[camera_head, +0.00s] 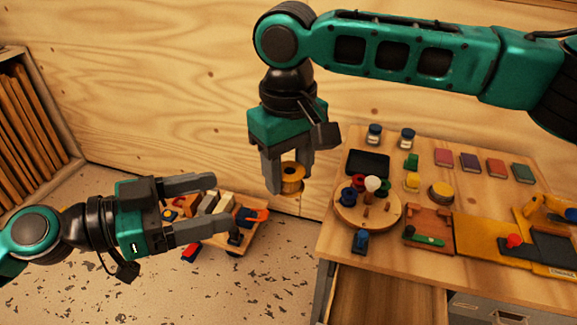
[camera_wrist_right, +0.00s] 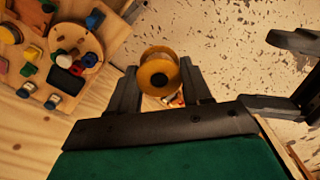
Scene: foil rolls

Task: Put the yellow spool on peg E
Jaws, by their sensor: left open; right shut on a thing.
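The yellow spool (camera_head: 292,176) hangs between the fingers of my right gripper (camera_head: 288,178), which is shut on it in the air, left of the table. In the right wrist view the spool (camera_wrist_right: 158,74) shows its round flange and dark centre hole between the fingertips (camera_wrist_right: 160,84). A round wooden board (camera_head: 350,214) with pegs stands on the table's left part; it also shows in the right wrist view (camera_wrist_right: 92,48). Red, blue, green and white pieces cover some of its pegs. I cannot read any peg letters. My left gripper (camera_head: 220,203) is open and empty at lower left.
A low wooden cart (camera_head: 258,232) with coloured blocks is on the floor behind my left gripper. The table (camera_head: 480,185) holds a black tablet (camera_head: 368,163), jars, coloured books and yellow trays. A blue piece (camera_head: 361,240) stands at the board's front. An open drawer (camera_head: 385,300) is below.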

